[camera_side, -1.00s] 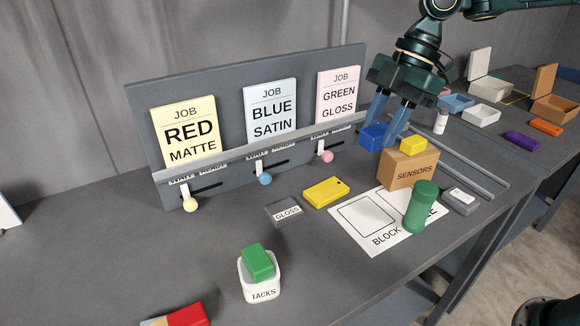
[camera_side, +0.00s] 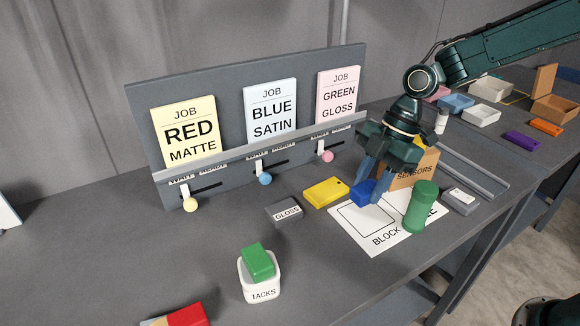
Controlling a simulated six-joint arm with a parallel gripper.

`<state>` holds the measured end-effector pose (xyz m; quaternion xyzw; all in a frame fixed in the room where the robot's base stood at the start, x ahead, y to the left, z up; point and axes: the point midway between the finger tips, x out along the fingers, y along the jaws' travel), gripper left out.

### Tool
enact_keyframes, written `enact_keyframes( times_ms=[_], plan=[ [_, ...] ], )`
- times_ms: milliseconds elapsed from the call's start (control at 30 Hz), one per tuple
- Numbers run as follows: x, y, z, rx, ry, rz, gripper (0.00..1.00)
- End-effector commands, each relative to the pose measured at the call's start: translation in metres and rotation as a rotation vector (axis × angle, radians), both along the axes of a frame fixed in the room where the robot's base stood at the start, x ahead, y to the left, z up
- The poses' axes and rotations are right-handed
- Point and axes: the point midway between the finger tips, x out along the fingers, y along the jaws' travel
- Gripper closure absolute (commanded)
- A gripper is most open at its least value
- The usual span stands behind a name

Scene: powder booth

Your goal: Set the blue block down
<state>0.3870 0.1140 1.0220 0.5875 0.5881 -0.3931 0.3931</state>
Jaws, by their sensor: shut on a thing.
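The blue block (camera_side: 361,193) is between the fingers of my gripper (camera_side: 370,190), which is shut on it. It is at the upper part of the white sheet (camera_side: 345,219), by the outlined square above the word BLOCK. I cannot tell whether it touches the sheet or hangs just above it. The fingers partly hide the block.
A green cylinder (camera_side: 420,207) stands on the sheet, just right of my gripper. The SENSORS box (camera_side: 427,172) is close behind. A yellow block (camera_side: 326,192) and a grey GLOSS block (camera_side: 284,213) lie to the left. A green block (camera_side: 258,263) rests on the TACKS tub (camera_side: 262,288).

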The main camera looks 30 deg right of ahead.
Motion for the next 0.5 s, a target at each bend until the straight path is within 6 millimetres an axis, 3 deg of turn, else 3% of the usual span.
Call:
enact_keyframes(
  times_ms=[200,500],
  plan=[
    [0.0,0.0,-0.029,0.001,0.001,-0.001,0.91],
    [0.0,0.0,-0.034,0.0,-0.001,0.0,0.91]
  ],
)
